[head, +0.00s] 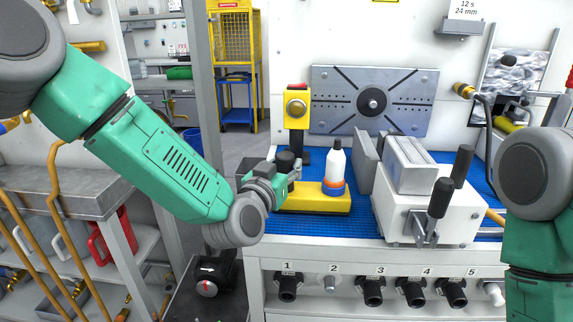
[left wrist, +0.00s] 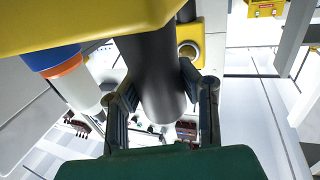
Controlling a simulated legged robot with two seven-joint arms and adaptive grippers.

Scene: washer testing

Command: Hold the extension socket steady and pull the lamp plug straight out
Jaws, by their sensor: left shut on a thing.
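No lamp plug or extension socket can be made out in either view. My left gripper (head: 290,178) is at the left end of a yellow block (head: 318,200) on the blue bench mat. In the left wrist view, the gripper (left wrist: 165,100) has a finger on each side of a thick black cylinder (left wrist: 155,75) and is shut on it. The cylinder's dark top (head: 285,160) shows above the gripper in the head view. A white bottle with orange and blue bands (head: 336,162) stands upright on the block. My right arm shows at the right edge; its gripper is out of view.
A grey-white clamp fixture with black handles (head: 428,210) stands right of the block. A yellow post unit with a round button (head: 297,107) stands behind it. A slotted metal plate (head: 374,100) is on the back wall. Numbered black fittings (head: 372,291) line the bench front.

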